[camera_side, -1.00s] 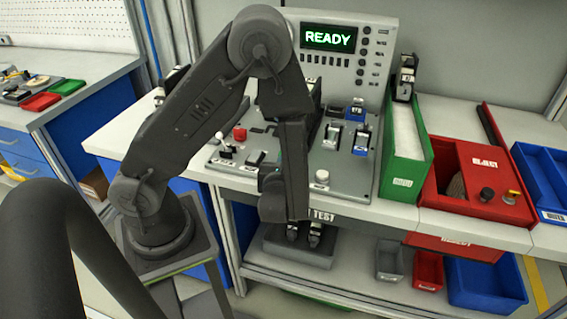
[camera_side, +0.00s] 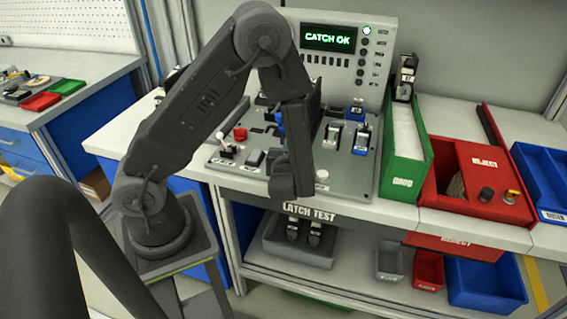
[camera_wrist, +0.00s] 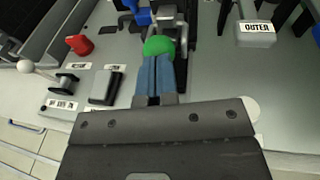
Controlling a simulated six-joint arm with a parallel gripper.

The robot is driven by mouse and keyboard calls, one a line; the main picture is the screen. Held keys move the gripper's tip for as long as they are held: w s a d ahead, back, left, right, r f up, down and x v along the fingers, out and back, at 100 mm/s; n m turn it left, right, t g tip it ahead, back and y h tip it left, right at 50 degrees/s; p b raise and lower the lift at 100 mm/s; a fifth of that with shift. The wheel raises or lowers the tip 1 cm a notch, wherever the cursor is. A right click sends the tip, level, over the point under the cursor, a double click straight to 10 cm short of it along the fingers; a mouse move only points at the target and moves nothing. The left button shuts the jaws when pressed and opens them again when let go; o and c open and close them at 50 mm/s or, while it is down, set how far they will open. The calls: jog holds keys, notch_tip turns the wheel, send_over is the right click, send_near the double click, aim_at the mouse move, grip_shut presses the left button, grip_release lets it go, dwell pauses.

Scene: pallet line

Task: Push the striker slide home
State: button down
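In the wrist view, my gripper (camera_wrist: 157,66) has its two blue fingers side by side with only a thin line between them. Their tips are at the near side of a round green knob (camera_wrist: 158,46); I cannot tell whether they touch it. The knob sits at the near end of a grey metal mechanism (camera_wrist: 172,22), which I take to be the striker slide. In the side view my arm hides the knob and most of the gripper. The panel display (camera_side: 328,38) reads "CATCH OK".
A green bin (camera_side: 407,170) and a red reject box (camera_side: 470,205) stand to the right.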

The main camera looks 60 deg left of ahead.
jog(key=shift+w+r, duration=0.1)
jog(key=shift+w, duration=0.1)
jog(key=v, duration=1.4)
jog(key=shift+s, duration=0.15)
jog(key=s+a+r+n+g+h, duration=0.2)
jog(key=s+r+n+g+h, duration=0.45)
jog(key=n, duration=0.65)
jog(key=d+r+n+t+h, duration=0.3)
jog(key=d+r+n+h, duration=0.2)
jog(key=r+n, duration=0.4)
jog(key=n+h, duration=0.1)
jog(key=n, duration=0.1)
jog(key=shift+r+n, duration=0.4)
